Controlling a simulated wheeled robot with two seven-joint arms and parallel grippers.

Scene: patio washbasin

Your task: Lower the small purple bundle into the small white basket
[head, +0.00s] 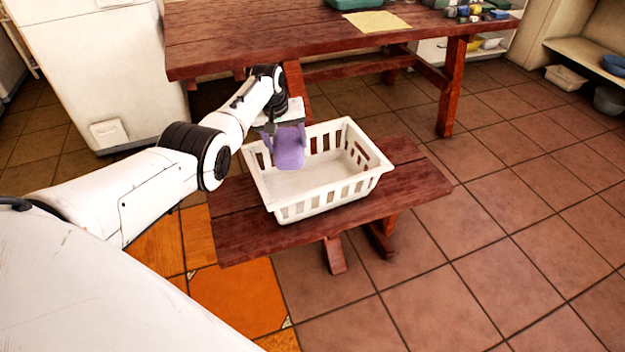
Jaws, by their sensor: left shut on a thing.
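The small purple bundle (289,149) hangs from my left gripper (284,124), which is shut on it. The small white basket (328,203) stands upright on a low red-brown bench (413,182). It has slotted sides and its visible floor is bare. In the head view the bundle overlaps the basket's opening near its back left part. Its lower end appears below the far rim line, but I cannot tell its exact height above the basket floor. My right gripper is not in view.
A red-brown table (270,32) stands behind the bench, with a yellow cloth (377,22) and several small items on it. A white cabinet (92,70) is at the back left. Shelves stand at the far right. The tiled floor to the right is clear.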

